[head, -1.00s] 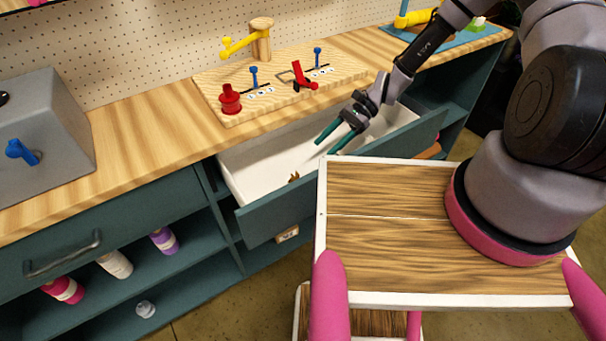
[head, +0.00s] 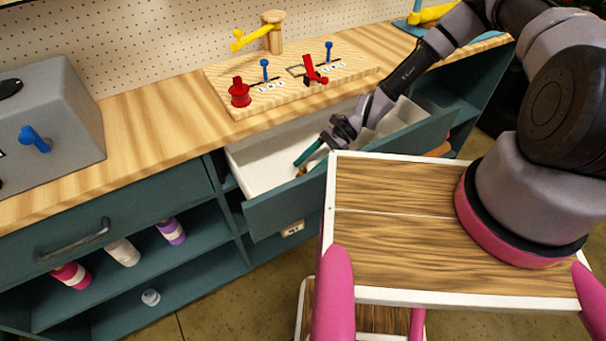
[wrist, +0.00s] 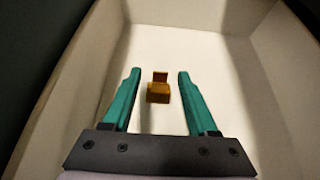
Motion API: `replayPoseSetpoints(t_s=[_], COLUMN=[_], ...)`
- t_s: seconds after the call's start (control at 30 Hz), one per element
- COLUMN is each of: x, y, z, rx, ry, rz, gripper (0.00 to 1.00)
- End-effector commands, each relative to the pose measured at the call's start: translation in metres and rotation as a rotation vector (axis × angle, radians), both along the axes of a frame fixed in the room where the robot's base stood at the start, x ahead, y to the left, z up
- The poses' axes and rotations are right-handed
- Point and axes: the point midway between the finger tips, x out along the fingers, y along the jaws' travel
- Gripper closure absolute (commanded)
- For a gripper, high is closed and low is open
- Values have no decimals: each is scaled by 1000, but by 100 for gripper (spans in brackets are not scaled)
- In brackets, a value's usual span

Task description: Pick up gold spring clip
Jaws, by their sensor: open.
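The gold spring clip (wrist: 158,92) lies on the white floor of the open drawer. In the wrist view it sits between my two teal fingers, apart from both, near the level of their tips. My gripper (wrist: 158,72) is open and empty, with a finger on each side of the clip. In the head view my gripper (head: 302,166) reaches down into the drawer (head: 262,170), and a small gold-brown bit of the clip (head: 301,171) shows beside the fingers. The drawer front hides the rest.
The drawer's white walls (wrist: 75,75) stand close on both sides of my gripper. The wooden worktop (head: 150,125) is behind it, carrying a board (head: 290,90) with red and blue levers. A grey box (head: 50,130) stands at the left.

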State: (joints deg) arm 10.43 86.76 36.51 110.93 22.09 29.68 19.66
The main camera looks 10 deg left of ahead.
Motion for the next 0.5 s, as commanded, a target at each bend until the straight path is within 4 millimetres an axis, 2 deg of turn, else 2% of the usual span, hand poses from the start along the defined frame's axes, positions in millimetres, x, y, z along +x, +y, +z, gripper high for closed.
replayPoseSetpoints(t_s=[0.17,0.2,0.33,0.37,0.5], x=[0,0,0,0,0], y=[0,0,0,0,0], z=[0,0,0,0,0], rx=[-1,-1,0,0,0], ry=[-1,-1,-2,-2,-2], rz=[-1,-1,0,0,0], gripper=[41,45,95,100,100])
